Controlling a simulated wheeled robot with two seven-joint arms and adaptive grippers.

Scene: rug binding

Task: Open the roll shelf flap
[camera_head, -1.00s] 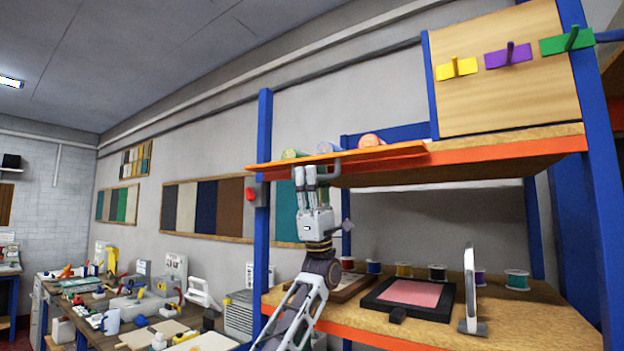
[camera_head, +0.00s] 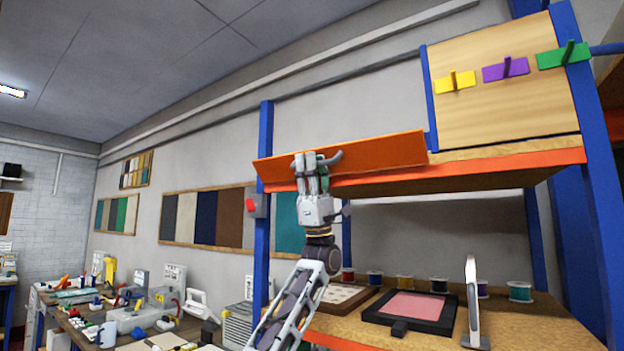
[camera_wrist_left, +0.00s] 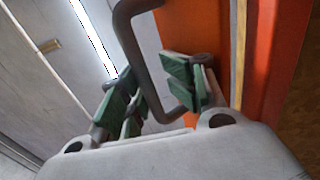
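The roll shelf flap (camera_head: 380,155) is a long orange panel along the front of the upper shelf. It is tilted, with its broad face turned towards the head camera. A grey bar handle (camera_head: 332,159) stands out from it; it also shows in the left wrist view (camera_wrist_left: 141,62). My left gripper (camera_head: 311,163) is at this handle. In the left wrist view its green-padded fingers (camera_wrist_left: 150,96) stand apart with the handle bar passing between them. Whether both pads touch the bar is unclear. The space behind the flap is hidden. My right gripper is not in view.
The lower shelf holds a black frame with a pink panel (camera_head: 412,305), several thread spools and an upright white tool (camera_head: 472,300). A blue post (camera_head: 266,190) stands left of my arm. A cluttered workbench (camera_head: 110,325) is at lower left.

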